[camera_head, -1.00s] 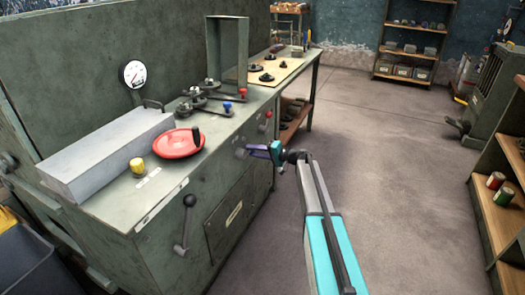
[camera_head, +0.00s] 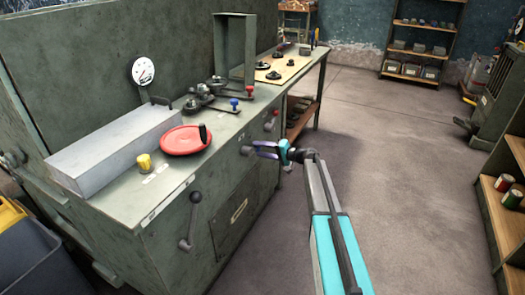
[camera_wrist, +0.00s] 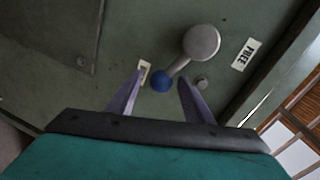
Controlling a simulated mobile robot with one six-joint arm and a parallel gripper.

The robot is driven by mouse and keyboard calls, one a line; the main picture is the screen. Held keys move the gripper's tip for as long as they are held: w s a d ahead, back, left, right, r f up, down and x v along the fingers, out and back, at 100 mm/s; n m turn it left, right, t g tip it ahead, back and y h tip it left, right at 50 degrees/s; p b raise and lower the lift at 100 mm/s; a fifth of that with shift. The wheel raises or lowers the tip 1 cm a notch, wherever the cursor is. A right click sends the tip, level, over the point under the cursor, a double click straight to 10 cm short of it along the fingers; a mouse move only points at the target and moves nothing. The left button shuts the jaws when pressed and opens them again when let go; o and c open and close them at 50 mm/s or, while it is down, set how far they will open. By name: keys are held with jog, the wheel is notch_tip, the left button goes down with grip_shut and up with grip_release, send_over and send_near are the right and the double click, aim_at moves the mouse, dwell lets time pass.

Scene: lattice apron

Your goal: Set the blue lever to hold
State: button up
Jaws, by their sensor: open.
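In the wrist view the blue lever has a round grey hub (camera_wrist: 201,41) and a short arm ending in a blue ball knob (camera_wrist: 161,81). The knob lies between the two purple fingertips of my open gripper (camera_wrist: 162,88), with a gap on each side in the picture. A white FREE label (camera_wrist: 245,54) is right of the hub. Another small label (camera_wrist: 144,72) is beside the knob, partly behind the left finger and unreadable. In the head view my gripper (camera_head: 264,149) is at the cabinet's front face, beside a grey hub (camera_head: 246,150); the blue knob cannot be made out there.
A red-knobbed lever (camera_head: 272,120) is just above my gripper on the cabinet front (camera_head: 165,235). A black-knobbed lever (camera_head: 191,222) is to the left. The top carries a red disc (camera_head: 181,140), a yellow knob (camera_head: 144,161) and small levers.

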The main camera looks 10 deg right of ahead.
jog(key=v, duration=1.3)
jog(key=shift+s, duration=0.2)
jog(key=shift+d, duration=0.1)
